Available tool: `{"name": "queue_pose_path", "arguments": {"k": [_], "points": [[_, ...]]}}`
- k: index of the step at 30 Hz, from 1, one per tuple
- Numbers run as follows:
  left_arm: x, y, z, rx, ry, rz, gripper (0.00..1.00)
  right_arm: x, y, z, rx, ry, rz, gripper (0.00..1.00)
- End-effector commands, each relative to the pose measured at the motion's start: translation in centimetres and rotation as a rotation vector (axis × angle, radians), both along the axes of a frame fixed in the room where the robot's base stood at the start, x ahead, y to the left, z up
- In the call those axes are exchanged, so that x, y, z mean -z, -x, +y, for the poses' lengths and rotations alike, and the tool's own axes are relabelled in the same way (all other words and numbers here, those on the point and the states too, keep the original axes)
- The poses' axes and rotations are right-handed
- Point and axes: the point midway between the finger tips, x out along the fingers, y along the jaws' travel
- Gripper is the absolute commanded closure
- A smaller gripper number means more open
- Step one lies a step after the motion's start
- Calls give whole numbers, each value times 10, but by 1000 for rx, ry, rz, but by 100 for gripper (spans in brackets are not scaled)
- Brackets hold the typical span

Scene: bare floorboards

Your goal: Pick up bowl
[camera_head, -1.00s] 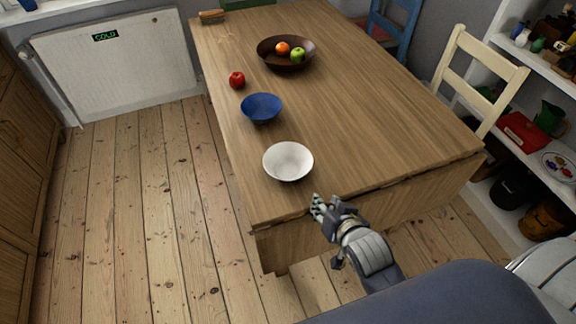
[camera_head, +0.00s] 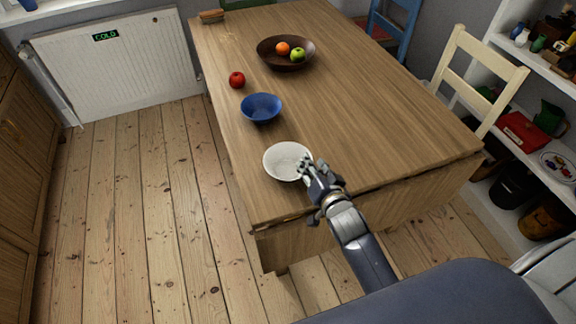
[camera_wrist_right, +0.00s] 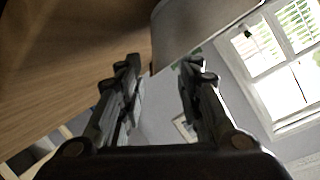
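A white bowl (camera_head: 282,160) stands upright near the front left edge of the wooden table. A blue bowl (camera_head: 261,107) stands behind it. A dark brown bowl (camera_head: 279,59) farther back holds an orange and a green apple. My right gripper (camera_head: 306,165) is at the right rim of the white bowl and covers part of that rim. In the right wrist view its fingers (camera_wrist_right: 160,64) are apart. A grey-white surface, apparently the bowl (camera_wrist_right: 197,25), shows just beyond the fingertips; contact cannot be told. My left gripper is not in view.
The wooden table (camera_head: 370,120) is clear on its right half. A red apple (camera_head: 237,80) lies left of the brown bowl. A brush-like object (camera_head: 212,16) lies at the far left corner. A cream chair (camera_head: 480,75) and white shelves stand to the right.

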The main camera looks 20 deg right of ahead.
Motion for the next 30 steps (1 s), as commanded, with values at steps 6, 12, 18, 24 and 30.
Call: {"name": "queue_pose_path", "arguments": {"k": [6,12,18,24,30], "points": [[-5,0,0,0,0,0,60,8,-30,-3,-1,2,-1,67],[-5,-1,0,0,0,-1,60,12,-41,-4,0,2,-1,67],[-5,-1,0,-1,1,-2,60,13,-41,-4,-1,2,0,67],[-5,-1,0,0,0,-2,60,13,-41,-4,0,1,0,100],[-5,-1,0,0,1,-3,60,11,-41,-4,-1,0,-3,100]]}}
